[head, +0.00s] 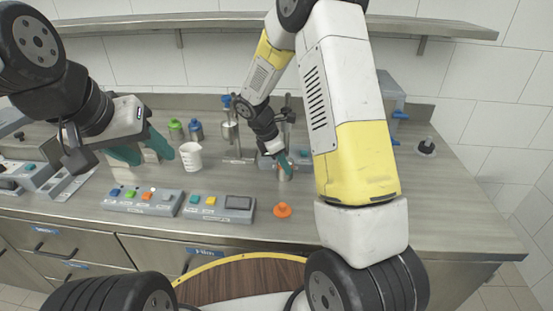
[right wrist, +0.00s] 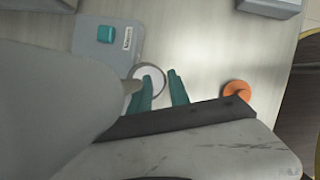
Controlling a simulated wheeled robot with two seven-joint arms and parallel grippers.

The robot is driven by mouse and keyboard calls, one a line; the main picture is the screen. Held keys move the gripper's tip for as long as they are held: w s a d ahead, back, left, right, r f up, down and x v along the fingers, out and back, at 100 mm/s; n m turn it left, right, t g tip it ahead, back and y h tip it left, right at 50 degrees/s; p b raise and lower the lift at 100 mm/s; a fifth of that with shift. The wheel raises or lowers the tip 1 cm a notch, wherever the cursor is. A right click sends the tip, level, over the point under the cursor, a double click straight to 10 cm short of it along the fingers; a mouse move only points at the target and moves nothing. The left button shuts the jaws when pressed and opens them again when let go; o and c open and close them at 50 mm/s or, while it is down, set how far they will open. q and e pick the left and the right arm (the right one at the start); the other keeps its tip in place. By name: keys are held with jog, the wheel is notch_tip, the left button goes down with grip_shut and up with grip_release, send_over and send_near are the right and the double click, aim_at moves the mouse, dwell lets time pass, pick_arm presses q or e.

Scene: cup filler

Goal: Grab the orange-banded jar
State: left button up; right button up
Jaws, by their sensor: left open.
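A small metal jar (head: 285,174) stands on the counter under my right gripper (head: 286,163); I cannot make out its band. In the right wrist view a round, pale-topped vessel (right wrist: 151,72), apparently this jar, lies beneath the teal fingers. The right gripper (right wrist: 161,75) has its fingers apart; one overlaps the vessel and the other is just to its right. I cannot tell whether they touch it. An orange knobbed lid (head: 282,210) lies on the counter nearby and shows in the right wrist view (right wrist: 237,90). My left gripper (head: 153,159) is open and empty over the counter's left side.
A white beaker (head: 190,157) stands right of my left gripper. Behind it are a green-capped jar (head: 176,130) and a blue-capped jar (head: 196,131). Grey button panels (head: 143,200) and (head: 219,208) lie in front. A stand (head: 239,150) is behind the jar. The right counter is mostly clear.

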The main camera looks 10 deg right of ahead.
jog(key=shift+x, duration=1.2)
grip_shut()
